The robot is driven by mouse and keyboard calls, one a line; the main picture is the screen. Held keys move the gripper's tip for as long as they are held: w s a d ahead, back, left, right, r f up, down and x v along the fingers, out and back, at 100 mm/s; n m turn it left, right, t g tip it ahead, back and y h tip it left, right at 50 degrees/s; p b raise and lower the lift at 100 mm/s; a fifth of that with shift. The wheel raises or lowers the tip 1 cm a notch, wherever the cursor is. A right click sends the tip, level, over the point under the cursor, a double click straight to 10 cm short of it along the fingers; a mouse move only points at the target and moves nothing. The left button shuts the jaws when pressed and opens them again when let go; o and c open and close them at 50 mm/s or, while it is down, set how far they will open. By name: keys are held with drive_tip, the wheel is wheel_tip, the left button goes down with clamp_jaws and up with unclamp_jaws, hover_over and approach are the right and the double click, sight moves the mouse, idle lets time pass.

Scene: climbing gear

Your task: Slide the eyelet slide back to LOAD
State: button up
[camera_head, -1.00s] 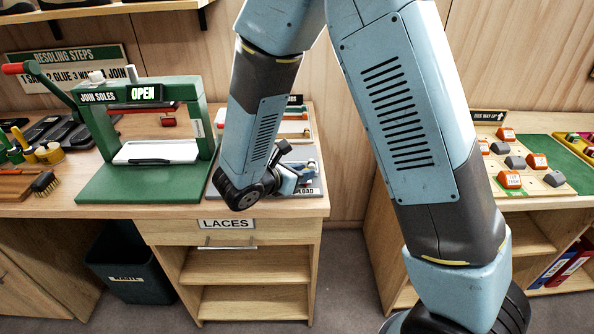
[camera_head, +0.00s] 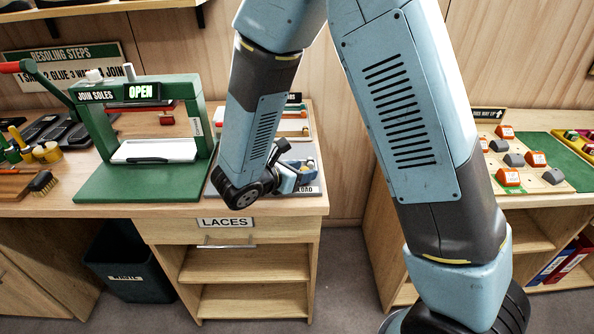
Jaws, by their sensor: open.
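The eyelet slide's grey board (camera_head: 319,178) lies at the right end of the workbench, with a label at its front edge ending in "LOAD" (camera_head: 305,190). My forearm and wrist cover most of the board, so the slide's position cannot be made out. My gripper (camera_head: 299,175) is low over the front right part of the board, pointing right. It is open; its fingertips are small and partly hidden, and contact with the slide cannot be told.
The green sole press (camera_head: 150,185) marked OPEN stands just left of my wrist. A LACES drawer (camera_head: 225,232) is below the bench edge. A second bench with orange and grey blocks (camera_head: 508,177) is at the right, beyond a floor gap.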

drive_tip(key=v, duration=1.3)
drive_tip(key=shift+a, duration=0.1)
drive_tip(key=d+r+m+g+y, duration=0.1)
drive_tip(key=d+r+m+g, duration=0.4)
drive_tip(key=d, duration=0.4)
drive_tip(key=d+r+m+g+y, duration=0.15)
drive_tip(key=d+r+m, duration=0.25)
drive_tip(key=d+m, duration=0.5)
drive_tip(key=s+d+r+m+t+y, duration=0.2)
drive_tip(key=s+d+r+m+y, duration=0.5)
drive_tip(key=d+m, duration=0.5)
wheel_tip(320, 180, up, 2)
drive_tip(key=shift+s+r+m, duration=0.25)
drive_tip(key=shift+s+m, duration=0.35)
drive_tip(key=shift+s, duration=0.5)
